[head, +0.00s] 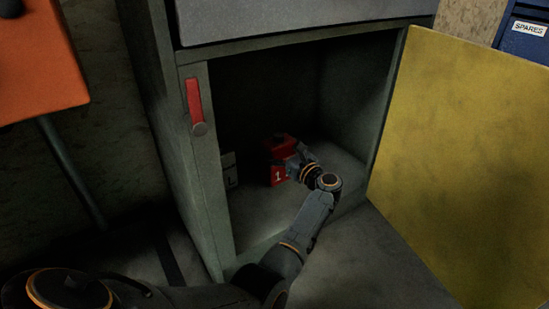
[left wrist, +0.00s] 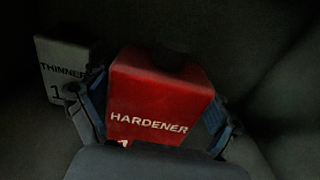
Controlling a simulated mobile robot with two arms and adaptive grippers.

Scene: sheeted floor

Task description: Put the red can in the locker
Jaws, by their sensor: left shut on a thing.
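The red can (head: 280,147) is inside the locker (head: 195,150), near the middle of its floor. In the left wrist view the red can (left wrist: 160,100) shows the word HARDENER and a dark cap. My left gripper (head: 293,162) reaches in through the open front. Its fingers (left wrist: 158,115) lie along both sides of the can and are shut on it. The can looks upright; I cannot tell whether it touches the locker floor. The locker's yellow door (head: 460,150) stands wide open to the right. My right gripper is not in view.
A grey can (head: 229,170) stands inside the locker, left of the red can; in the left wrist view this grey can (left wrist: 62,70) reads THINNER. An orange surface (head: 40,65) is at the far left. A blue box marked SPARES (head: 526,32) is at the top right.

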